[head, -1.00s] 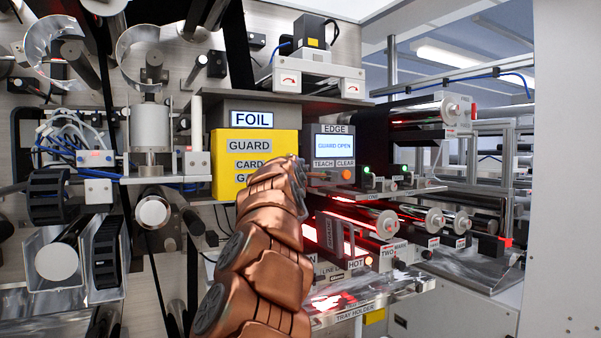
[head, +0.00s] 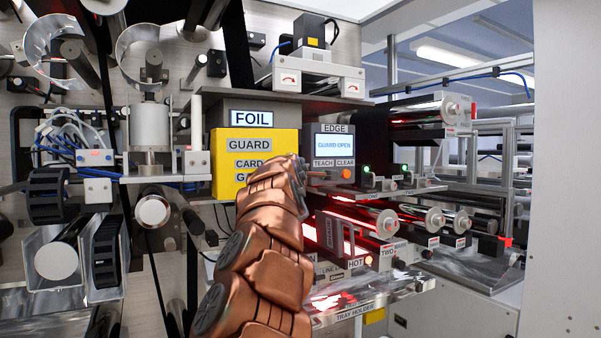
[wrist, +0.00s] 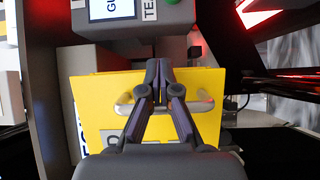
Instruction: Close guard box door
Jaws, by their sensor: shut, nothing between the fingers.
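The yellow guard box (head: 228,152) hangs under the FOIL sign in the head view, with GUARD and CARD labels on its front. My copper arm covers its lower right part. In the wrist view a yellow panel (wrist: 88,105) with a silver bar handle (wrist: 203,103) fills the middle. My gripper (wrist: 158,66) is shut and empty, its fingers in front of the panel and crossing the handle's middle. I cannot tell whether they touch it. The EDGE screen (head: 335,143) reads GUARD OPEN.
The EDGE unit has an orange button (head: 347,174) beside the guard box. Red-lit rollers (head: 386,222) and a tray holder (head: 372,298) lie to the lower right. A grey shelf (head: 285,97) overhangs the box. Rollers and cables crowd the left.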

